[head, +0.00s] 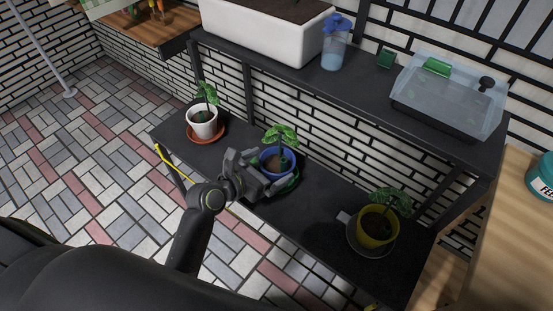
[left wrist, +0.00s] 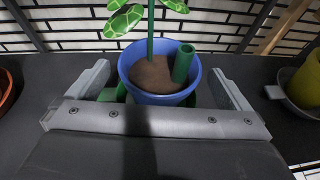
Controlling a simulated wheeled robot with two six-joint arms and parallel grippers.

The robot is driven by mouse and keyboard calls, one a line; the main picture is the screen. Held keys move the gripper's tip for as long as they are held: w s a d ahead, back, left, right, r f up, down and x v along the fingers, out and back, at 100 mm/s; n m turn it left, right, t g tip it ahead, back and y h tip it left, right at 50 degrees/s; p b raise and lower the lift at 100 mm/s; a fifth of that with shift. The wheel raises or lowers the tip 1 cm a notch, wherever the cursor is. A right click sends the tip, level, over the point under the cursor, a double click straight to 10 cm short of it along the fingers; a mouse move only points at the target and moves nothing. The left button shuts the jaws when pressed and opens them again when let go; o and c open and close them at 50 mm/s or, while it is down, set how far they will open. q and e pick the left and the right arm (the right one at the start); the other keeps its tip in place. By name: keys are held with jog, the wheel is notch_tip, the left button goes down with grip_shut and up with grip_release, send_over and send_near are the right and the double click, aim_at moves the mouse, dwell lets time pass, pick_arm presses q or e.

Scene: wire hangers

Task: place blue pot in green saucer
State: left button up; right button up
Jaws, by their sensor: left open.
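The blue pot (head: 272,160) holds soil and a leafy green plant and stands upright on the lower black shelf. It also shows in the left wrist view (left wrist: 158,97), with a green tube in its soil. The green saucer (head: 291,184) shows as a rim below the pot's right side, and green edges show beside the pot in the left wrist view. The pot appears to stand in the saucer; its base is hidden. My left gripper (head: 256,170) is open, with one finger on each side of the pot. My right gripper is not in view.
A white pot (head: 202,123) in a terracotta saucer (head: 219,134) stands to the left. A yellow pot (head: 377,228) in a grey saucer (head: 356,246) stands to the right. The upper shelf holds a white planter (head: 262,35), a spray bottle (head: 334,48) and a clear-lidded box (head: 449,92).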

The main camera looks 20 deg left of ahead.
pick_arm(q)
jog(key=p+v, duration=0.1)
jog(key=v, duration=0.7)
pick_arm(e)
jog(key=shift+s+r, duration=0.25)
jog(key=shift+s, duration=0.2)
